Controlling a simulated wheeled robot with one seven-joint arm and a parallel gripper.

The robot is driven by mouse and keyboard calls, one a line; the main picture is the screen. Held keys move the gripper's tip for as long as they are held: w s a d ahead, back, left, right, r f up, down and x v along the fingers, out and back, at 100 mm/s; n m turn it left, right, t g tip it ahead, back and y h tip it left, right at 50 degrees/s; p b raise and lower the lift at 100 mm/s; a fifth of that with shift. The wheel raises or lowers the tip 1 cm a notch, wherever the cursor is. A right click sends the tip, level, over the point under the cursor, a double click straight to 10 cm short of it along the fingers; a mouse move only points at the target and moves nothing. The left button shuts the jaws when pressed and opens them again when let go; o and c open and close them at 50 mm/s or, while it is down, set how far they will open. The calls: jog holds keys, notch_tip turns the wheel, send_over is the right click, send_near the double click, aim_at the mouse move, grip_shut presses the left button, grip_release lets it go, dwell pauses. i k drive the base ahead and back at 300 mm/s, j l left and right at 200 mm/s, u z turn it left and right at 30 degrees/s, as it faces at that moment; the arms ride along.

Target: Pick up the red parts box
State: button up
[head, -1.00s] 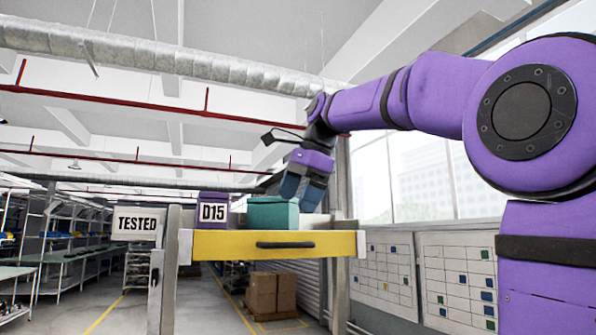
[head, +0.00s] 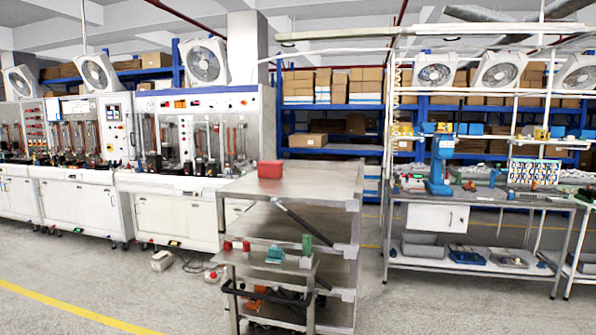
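A small red box (head: 270,169), which looks like the red parts box, sits on the metal top of a shelved cart (head: 315,183). It is near the left edge of that top and looks upright, with nothing on it. My gripper and arm are not in view, so I cannot see what the gripper holds or how far it is from the red box.
A lower stand (head: 262,262) with small red, teal and green parts is in front of the cart. Test benches (head: 185,205) line the left. A workbench (head: 475,200) with a blue press (head: 438,165) is at the right. Grey floor (head: 200,300) is clear at the front left.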

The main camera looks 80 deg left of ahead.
aim_at(266, 169)
jog(key=u, duration=2)
